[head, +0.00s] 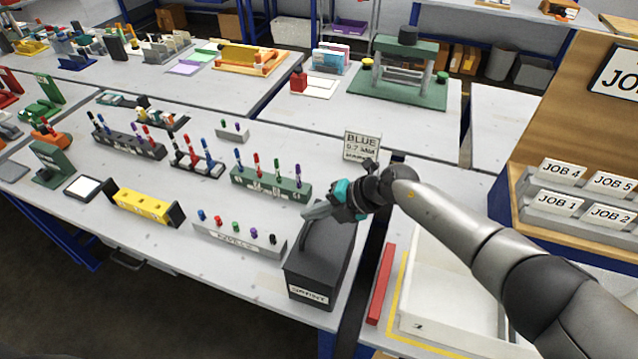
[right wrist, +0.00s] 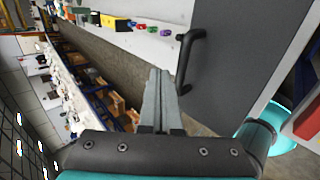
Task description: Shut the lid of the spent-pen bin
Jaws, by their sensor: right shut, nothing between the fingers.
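The spent-pen bin (head: 308,291) is a dark grey box with a white label on its front, at the table's near right edge. Its dark lid (head: 325,252) appears to lie down over the box; I cannot tell whether it is fully flush. A black bar handle (right wrist: 190,62) stands on the lid in the right wrist view. My right gripper (head: 308,213) is shut and empty, over the lid's far left part near the handle. Its fingers (right wrist: 158,80) are together beside the handle, and I cannot tell whether they touch it. My left gripper is not in view.
A grey pen rack (head: 238,243) stands just left of the bin, and a green pen rack (head: 270,187) behind it. A sign reading BLUE (head: 362,147) stands behind my right gripper. A red bar (head: 381,284) and a white tray (head: 445,290) lie to the right.

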